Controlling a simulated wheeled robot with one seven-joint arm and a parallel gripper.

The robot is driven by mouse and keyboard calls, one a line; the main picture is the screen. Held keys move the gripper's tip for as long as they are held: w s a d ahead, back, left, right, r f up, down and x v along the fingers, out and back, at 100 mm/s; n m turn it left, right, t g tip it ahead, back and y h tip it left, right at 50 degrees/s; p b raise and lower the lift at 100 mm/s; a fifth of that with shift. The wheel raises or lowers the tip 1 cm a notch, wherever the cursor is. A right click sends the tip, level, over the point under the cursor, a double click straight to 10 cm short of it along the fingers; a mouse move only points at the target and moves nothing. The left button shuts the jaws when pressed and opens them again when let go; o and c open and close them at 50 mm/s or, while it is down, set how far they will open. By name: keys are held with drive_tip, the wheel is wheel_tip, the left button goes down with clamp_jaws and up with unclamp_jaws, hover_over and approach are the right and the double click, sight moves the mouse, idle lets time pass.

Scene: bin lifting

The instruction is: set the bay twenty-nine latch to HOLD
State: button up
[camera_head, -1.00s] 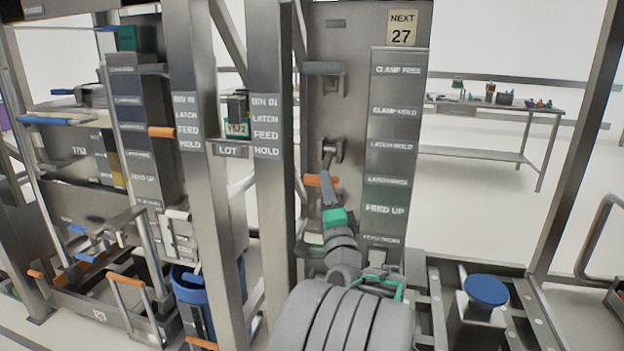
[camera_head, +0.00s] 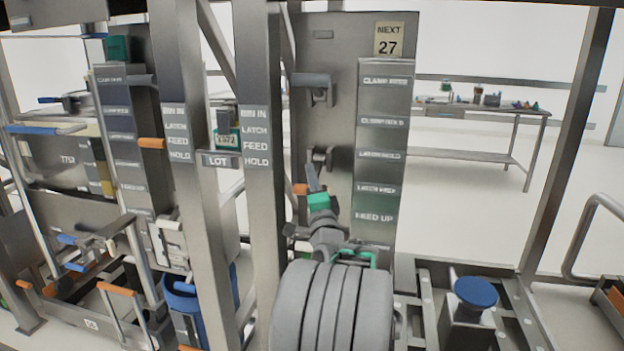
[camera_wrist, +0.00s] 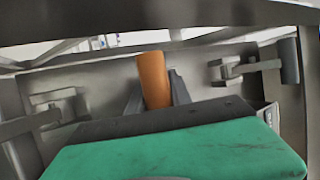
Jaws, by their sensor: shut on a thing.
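An orange handle (camera_head: 300,189) juts from the grey metal panel (camera_head: 335,115) in the middle of the head view, about level with the LATCH FREE label (camera_head: 376,189). My gripper (camera_head: 313,180), on a green-banded wrist, reaches up to this handle from below and is shut on it. In the wrist view the orange handle (camera_wrist: 153,78) stands upright between my dark fingers (camera_wrist: 155,100). The LATCH HOLD label (camera_head: 380,155) is higher on the same strip. The fingers partly hide the handle's mount. A sign (camera_head: 389,40) above the strip reads NEXT 27; I see no 29.
A grey-handled lever (camera_head: 312,80) and a bracket (camera_head: 322,158) jut from the panel above. A steel post (camera_head: 258,200) stands close on the left. A low frame with a blue round knob (camera_head: 475,291) is at right. A bench (camera_head: 480,108) stands far behind.

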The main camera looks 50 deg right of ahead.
clamp_jaws()
idle(0.9)
